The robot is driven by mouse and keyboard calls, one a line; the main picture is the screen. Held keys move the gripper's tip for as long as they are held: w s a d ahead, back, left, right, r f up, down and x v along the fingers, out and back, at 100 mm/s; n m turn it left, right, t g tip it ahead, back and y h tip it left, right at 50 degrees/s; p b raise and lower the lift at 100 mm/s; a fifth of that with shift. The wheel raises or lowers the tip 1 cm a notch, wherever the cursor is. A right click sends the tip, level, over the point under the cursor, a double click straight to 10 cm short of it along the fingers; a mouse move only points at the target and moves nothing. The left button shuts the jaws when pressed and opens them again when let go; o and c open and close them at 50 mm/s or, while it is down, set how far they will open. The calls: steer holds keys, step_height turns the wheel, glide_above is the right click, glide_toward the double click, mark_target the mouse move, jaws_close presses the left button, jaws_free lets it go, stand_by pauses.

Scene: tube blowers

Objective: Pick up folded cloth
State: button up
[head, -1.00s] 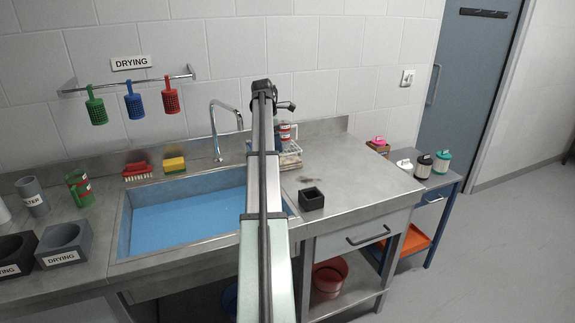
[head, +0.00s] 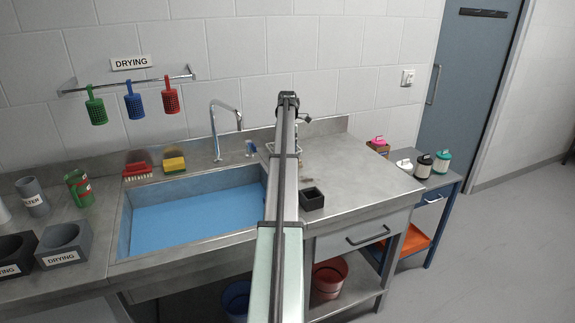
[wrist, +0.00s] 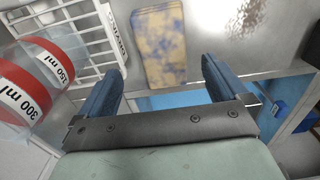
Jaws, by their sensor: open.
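The folded cloth (wrist: 158,45) is a yellowish pad with blue-grey blotches in the wrist view. It lies flat on the steel counter, ahead of my gripper and between the lines of its two fingers. My gripper (wrist: 163,68) is open, with its dark blue fingers spread wider than the cloth and nothing held. The height of the fingers above the cloth is hard to tell. In the head view my arm hides the fingers, and I cannot make out the cloth.
In the wrist view a white wire rack (wrist: 75,30) and red-banded containers (wrist: 25,90) stand close to the left finger. A black block (head: 312,198) sits on the counter right of my arm. The blue sink (head: 195,220) is left. The right counter is mostly clear.

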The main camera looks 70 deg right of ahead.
steer(key=shift+s+a+f, duration=0.1)
steer(key=shift+a+f, duration=0.05)
steer(key=shift+f, duration=1.45)
steer(key=shift+s+a+f, duration=0.1)
steer(key=shift+f, duration=1.5)
steer(key=c, duration=1)
steer(key=shift+r, duration=0.1)
